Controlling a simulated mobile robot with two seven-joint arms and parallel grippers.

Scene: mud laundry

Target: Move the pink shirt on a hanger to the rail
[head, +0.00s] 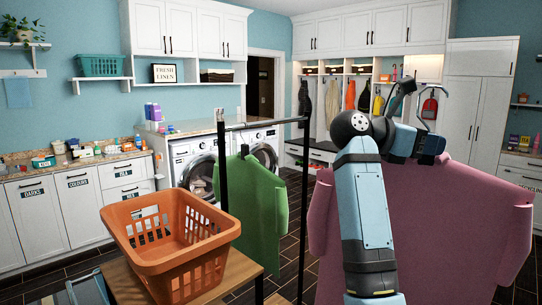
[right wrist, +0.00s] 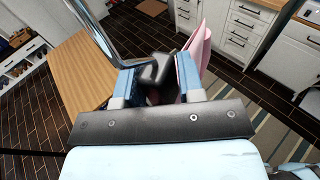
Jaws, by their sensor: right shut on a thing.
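The pink shirt (head: 440,225) hangs upright at the right of the head view, partly behind my right arm. Its edge shows in the right wrist view (right wrist: 202,42). My right gripper (head: 408,138) is shut on the dark hanger (right wrist: 153,72) at the shirt's top. A grey hook (head: 431,92) rises above it. The black rail (head: 262,124) stands left of centre, with a green shirt (head: 250,205) hanging from it. The pink shirt is apart from the rail, to its right. My left gripper is out of view.
An orange laundry basket (head: 165,255) stands on a wooden table (head: 125,283) in front of the rail. Washing machines (head: 195,165) stand behind the rail. Cubbies with hanging coats (head: 332,100) are at the back. Dark floor shows between rail and arm.

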